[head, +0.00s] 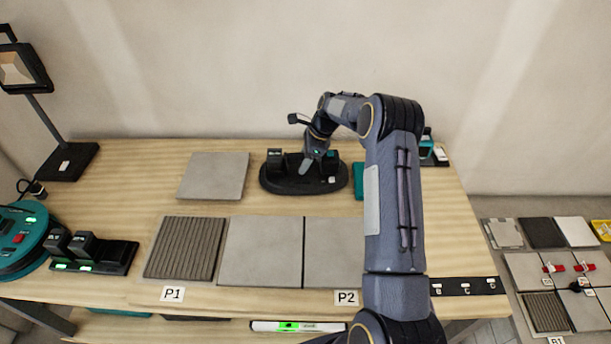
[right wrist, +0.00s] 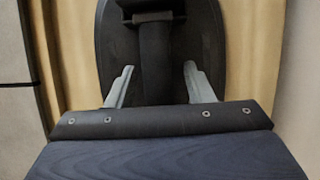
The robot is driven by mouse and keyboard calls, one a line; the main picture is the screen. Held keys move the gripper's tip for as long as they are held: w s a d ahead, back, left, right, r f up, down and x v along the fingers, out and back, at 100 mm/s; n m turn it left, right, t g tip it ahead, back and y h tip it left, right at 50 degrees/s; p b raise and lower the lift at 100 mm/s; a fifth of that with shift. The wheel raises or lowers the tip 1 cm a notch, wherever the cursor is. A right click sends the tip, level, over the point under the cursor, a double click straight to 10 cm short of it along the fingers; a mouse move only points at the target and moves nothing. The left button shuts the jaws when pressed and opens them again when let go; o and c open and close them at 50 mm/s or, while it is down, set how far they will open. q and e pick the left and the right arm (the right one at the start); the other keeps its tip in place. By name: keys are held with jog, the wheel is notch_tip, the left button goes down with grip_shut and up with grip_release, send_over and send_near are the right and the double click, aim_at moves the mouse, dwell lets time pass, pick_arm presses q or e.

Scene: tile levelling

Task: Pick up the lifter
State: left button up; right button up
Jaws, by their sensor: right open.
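The lifter (head: 290,186) appears to be the black oval device with upright parts and a teal detail, near the back middle of the table. In the right wrist view the oval body (right wrist: 118,50) lies below my right gripper, with a dark bar-like handle (right wrist: 155,65) along its middle. My right gripper (head: 309,166) is over the lifter. Its two pale fingers (right wrist: 159,80) are apart, one on each side of the handle; I cannot tell whether they touch it. My left gripper is not in view.
A loose grey tile (head: 213,176) lies left of the lifter. A ribbed tile (head: 186,248) and plain tiles (head: 262,252) lie in front. A teal item (head: 359,181) is close on the right, partly behind my arm. A lamp (head: 68,165) and a charger (head: 110,256) stand left.

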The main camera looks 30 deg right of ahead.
jog(key=shift+c, duration=0.2)
jog(key=shift+f, duration=0.1)
jog(key=c, duration=1)
jog(key=shift+w, duration=0.1)
